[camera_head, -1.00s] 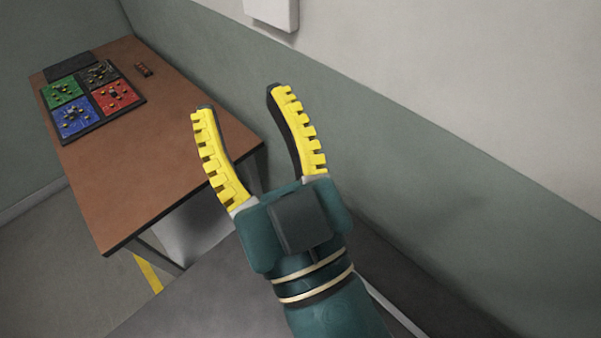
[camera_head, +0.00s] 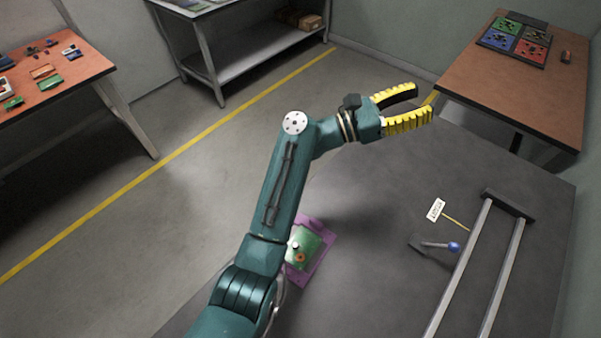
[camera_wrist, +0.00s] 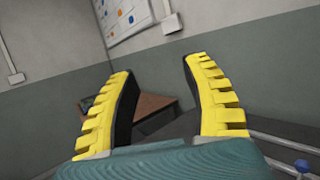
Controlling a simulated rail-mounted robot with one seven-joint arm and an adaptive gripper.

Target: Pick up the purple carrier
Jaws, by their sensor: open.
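The purple carrier (camera_head: 322,262) lies on the dark grey table (camera_head: 385,250) in the head view, near the table's left side. A green board (camera_head: 305,245) with small parts sits on it. My arm hides part of its left side. My gripper (camera_head: 424,103) is open and empty, well above and away from the carrier, towards the table's far side. In the wrist view my gripper (camera_wrist: 158,68) also shows open, with nothing between its yellow fingers; the carrier is not in that view.
On the table's right, two metal rails (camera_head: 462,265) stand beside a lever with a blue knob (camera_head: 453,247) and a small sign (camera_head: 436,209). A brown table (camera_head: 500,85) with a sorting tray (camera_head: 515,42) stands beyond. Another brown table (camera_head: 45,85) with parts is at left.

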